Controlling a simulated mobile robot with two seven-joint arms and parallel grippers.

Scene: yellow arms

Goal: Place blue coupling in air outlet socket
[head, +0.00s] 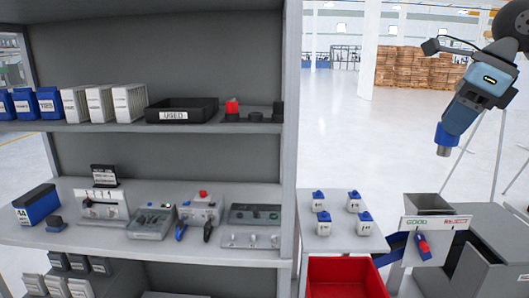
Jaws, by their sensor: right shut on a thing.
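My right gripper (455,122) hangs at the upper right with its jaws pointing down and to the left. It is shut on a blue coupling (446,138) with a grey lower end, held in the air away from the shelf. Several small devices with fittings stand on the middle shelf: a white panel (103,207), a grey box (153,222), a box with a red knob (201,208) and a grey panel with several fittings (250,238). I cannot tell which of these carries the air outlet socket. My left gripper is not in view.
A grey shelf rack (291,130) fills the left. To its right stand a small table (335,199) with several white-and-blue parts, a red bin (345,277) and a GOOD/REJECT sorting box (435,224). A black USED tray (182,110) is on the upper shelf. Open floor lies behind.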

